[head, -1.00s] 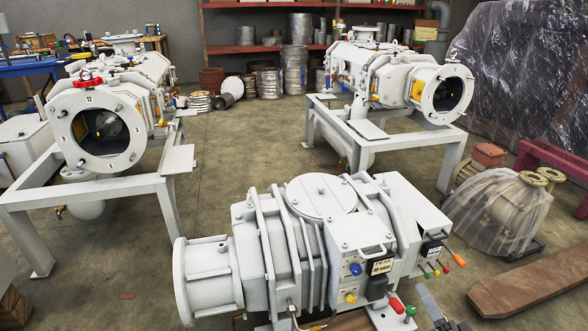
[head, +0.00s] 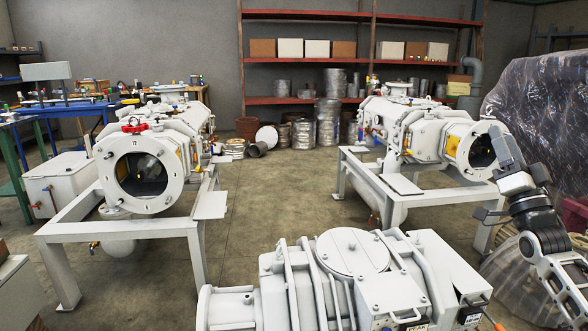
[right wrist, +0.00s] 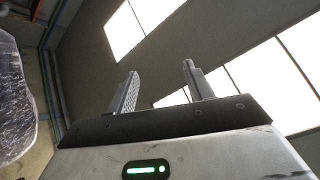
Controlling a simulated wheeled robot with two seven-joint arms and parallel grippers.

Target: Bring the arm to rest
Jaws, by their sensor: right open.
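My right arm rises at the right of the head view, with its gripper (head: 503,150) raised in front of the right-hand white machine and the wrapped stack. In the right wrist view the two fingers of this gripper (right wrist: 160,75) stand apart with nothing between them, pointing up toward the bright windows. The near white vacuum machine (head: 352,250) is at the bottom centre, left of the arm, and its lower part is cut off. My left gripper does not show.
White machines on frames stand at the left (head: 140,180) and right (head: 430,135). Red shelves (head: 360,97) with boxes line the back wall. A plastic-wrapped stack (head: 545,105) is at the right, partly behind my arm. Open floor (head: 275,200) lies between the frames.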

